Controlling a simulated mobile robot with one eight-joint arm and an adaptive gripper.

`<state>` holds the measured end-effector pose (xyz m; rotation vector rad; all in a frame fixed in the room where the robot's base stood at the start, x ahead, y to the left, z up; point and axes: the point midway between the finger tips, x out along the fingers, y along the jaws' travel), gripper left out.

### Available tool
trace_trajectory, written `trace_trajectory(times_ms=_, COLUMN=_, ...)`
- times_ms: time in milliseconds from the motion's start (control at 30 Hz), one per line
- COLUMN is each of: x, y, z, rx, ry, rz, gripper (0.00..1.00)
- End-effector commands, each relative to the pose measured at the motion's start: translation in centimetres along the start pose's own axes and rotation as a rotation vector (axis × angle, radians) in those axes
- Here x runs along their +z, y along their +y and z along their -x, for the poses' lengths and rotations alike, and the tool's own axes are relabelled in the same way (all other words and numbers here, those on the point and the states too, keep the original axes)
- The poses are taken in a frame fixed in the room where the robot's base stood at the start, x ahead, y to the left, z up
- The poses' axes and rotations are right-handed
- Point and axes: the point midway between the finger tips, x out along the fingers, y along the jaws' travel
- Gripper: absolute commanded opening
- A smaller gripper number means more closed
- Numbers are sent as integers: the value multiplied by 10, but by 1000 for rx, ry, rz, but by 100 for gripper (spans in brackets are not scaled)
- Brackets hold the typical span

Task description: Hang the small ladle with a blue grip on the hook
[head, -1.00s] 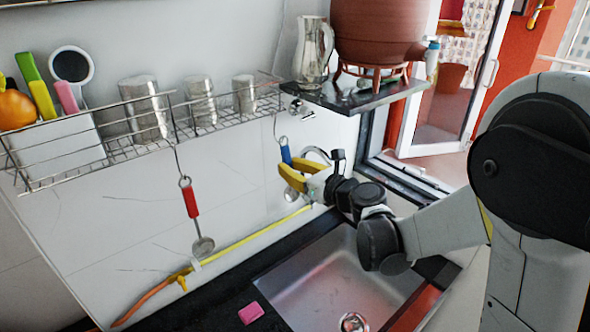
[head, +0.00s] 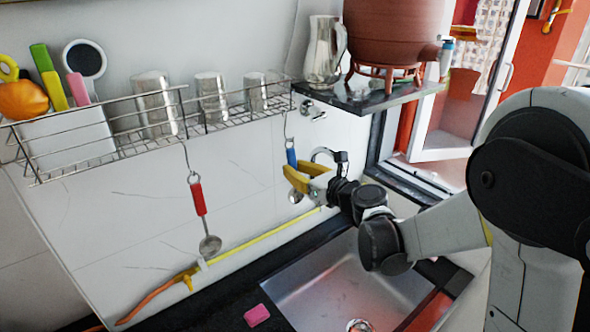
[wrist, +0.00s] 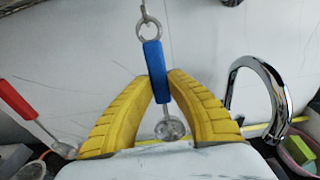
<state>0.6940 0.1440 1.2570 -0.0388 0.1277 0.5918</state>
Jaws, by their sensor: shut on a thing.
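The small ladle with a blue grip (head: 291,157) hangs nearly upright by the wall below the wire rack, and its grip also shows in the wrist view (wrist: 156,70). The ladle's round bowl shows between the fingers. The metal ring at its top meets the lower end of the hook (wrist: 145,10). I cannot tell for sure whether the hook passes through the ring.
A red-gripped ladle (head: 198,200) hangs on another hook to the left. The wire rack (head: 130,148) holds metal cups. A curved tap (wrist: 262,88) is close on the right. A sink (head: 340,285) and a pink sponge (head: 257,315) are below. A shelf bears a clay pot (head: 395,35).

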Motion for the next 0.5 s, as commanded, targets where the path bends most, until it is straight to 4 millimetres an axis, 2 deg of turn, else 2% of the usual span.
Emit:
trace_trajectory(times_ms=233, x=0, y=0, z=0, rx=0, ry=0, rz=0, gripper=0)
trace_trajectory(times_ms=267, x=0, y=0, z=0, rx=0, ry=0, rz=0, gripper=28)
trace_trajectory(times_ms=300, x=0, y=0, z=0, rx=0, ry=0, rz=0, gripper=40)
trace_trajectory(times_ms=500, x=0, y=0, z=0, rx=0, ry=0, rz=0, gripper=40)
